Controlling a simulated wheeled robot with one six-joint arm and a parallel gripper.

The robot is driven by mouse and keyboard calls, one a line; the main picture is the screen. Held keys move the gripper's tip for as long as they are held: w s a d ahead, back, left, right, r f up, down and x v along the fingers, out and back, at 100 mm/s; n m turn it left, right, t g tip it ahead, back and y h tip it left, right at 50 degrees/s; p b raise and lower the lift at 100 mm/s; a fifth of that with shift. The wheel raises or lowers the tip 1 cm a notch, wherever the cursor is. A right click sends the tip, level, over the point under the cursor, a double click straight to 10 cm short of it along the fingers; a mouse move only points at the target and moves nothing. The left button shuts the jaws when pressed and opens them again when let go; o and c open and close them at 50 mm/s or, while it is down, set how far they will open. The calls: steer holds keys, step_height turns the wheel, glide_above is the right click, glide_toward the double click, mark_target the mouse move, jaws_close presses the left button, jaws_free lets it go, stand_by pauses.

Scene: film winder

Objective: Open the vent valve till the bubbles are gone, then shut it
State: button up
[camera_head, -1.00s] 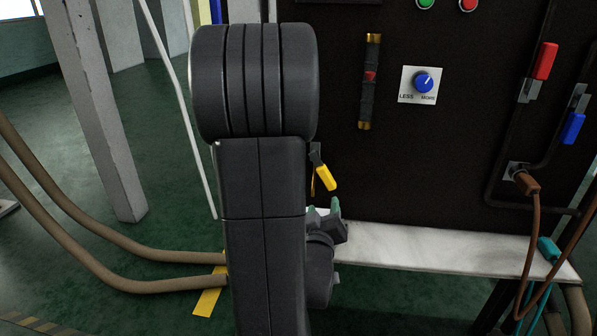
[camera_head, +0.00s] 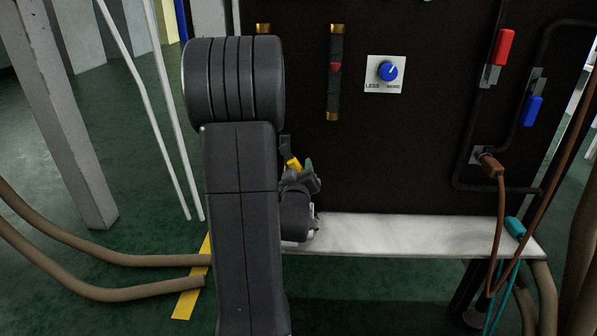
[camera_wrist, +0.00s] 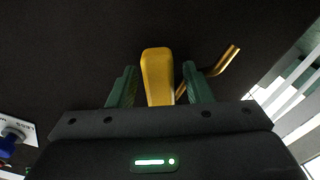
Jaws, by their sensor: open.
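The vent valve's yellow lever (camera_head: 293,164) is on the dark panel, partly hidden by my arm and gripper in the head view. In the wrist view the yellow lever (camera_wrist: 157,72) stands between my two green fingertips, with a gap to the left one; touching on the right is unclear. My gripper (camera_wrist: 160,90) is open around it. In the head view my gripper (camera_head: 307,172) is in front of the panel, just above the white shelf. Which tube holds the bubbles, and any bubbles, I cannot make out.
A dark tube with brass ends and a red mark (camera_head: 335,68) is right of my arm. A blue LESS/MORE knob (camera_head: 388,71), red handle (camera_head: 503,46) and blue handle (camera_head: 532,110) are further right. The white shelf (camera_head: 400,229) is clear in its middle. A bent brass pipe (camera_wrist: 226,60) is near the lever.

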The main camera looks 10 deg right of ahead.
jaws_close()
steer(key=shift+d, duration=0.1)
stand_by(0.3)
steer(key=shift+s+d+r+n+b, duration=0.1)
steer(key=shift+d+r+n+b, duration=0.1)
steer(key=shift+d+n+b, duration=0.3)
steer(key=shift+s+d+r+n+b, duration=0.1)
steer(key=shift+r+n+b, duration=0.1)
steer(key=shift+n, duration=0.5)
steer(key=n, duration=0.1)
steer(key=d+r+n+b, duration=0.1)
steer(key=shift+s+r+n, duration=0.1)
steer(key=shift+r+n, duration=0.05)
steer(key=shift+n, duration=0.25)
steer(key=r+n, duration=0.1)
steer(key=d+r+n, duration=0.1)
steer(key=n, duration=0.1)
steer(key=shift+s+b, duration=0.15)
steer(key=shift+b, duration=0.15)
steer(key=shift+r+n, duration=0.6)
steer(key=shift+n, duration=0.35)
steer(key=shift+r+n, duration=0.55)
steer(key=shift+n, duration=0.4)
